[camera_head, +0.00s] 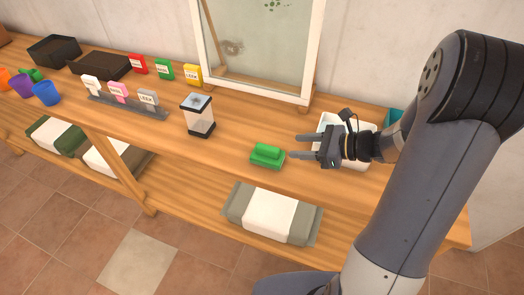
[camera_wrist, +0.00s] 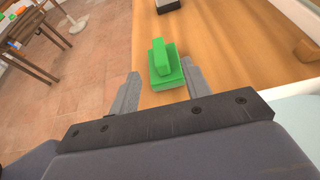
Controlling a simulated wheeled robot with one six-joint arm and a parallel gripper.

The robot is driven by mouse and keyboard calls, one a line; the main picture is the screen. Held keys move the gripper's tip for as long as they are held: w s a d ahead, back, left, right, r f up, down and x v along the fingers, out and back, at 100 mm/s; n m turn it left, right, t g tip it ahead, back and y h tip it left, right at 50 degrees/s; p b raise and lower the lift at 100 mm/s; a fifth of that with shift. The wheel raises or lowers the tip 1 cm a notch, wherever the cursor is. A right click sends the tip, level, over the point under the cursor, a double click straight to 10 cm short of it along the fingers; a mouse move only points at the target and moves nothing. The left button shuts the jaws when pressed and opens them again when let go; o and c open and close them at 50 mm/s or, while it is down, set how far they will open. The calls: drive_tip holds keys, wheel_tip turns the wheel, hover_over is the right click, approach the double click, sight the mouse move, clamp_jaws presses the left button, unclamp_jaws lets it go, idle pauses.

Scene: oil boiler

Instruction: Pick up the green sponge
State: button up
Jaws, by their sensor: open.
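The green sponge (camera_head: 267,151) lies on the wooden bench top near its front edge, right of the clear container. It seems to rest on a flat green base of the same colour. In the wrist view the green sponge (camera_wrist: 159,58) is just ahead of the fingertips, roughly in line with the gap between them. My gripper (camera_head: 294,147) is open and empty, a short way to the right of the sponge and pointing at it.
A clear container with dark ends (camera_head: 199,116) stands left of the sponge. A framed pane (camera_head: 305,98) stands behind. A white tray (camera_head: 328,121) is partly hidden behind my gripper. Boxes, cups and dark trays (camera_head: 55,50) fill the left. A lower shelf holds folded bundles (camera_head: 268,214).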

sight(270, 148)
drive_tip(key=x, duration=0.9)
drive_tip(key=shift+s+f+p, duration=0.15)
drive_tip(key=shift+f+p, duration=0.15)
drive_tip(key=shift+p, duration=0.1)
drive_tip(key=shift+c, duration=0.5)
clamp_jaws()
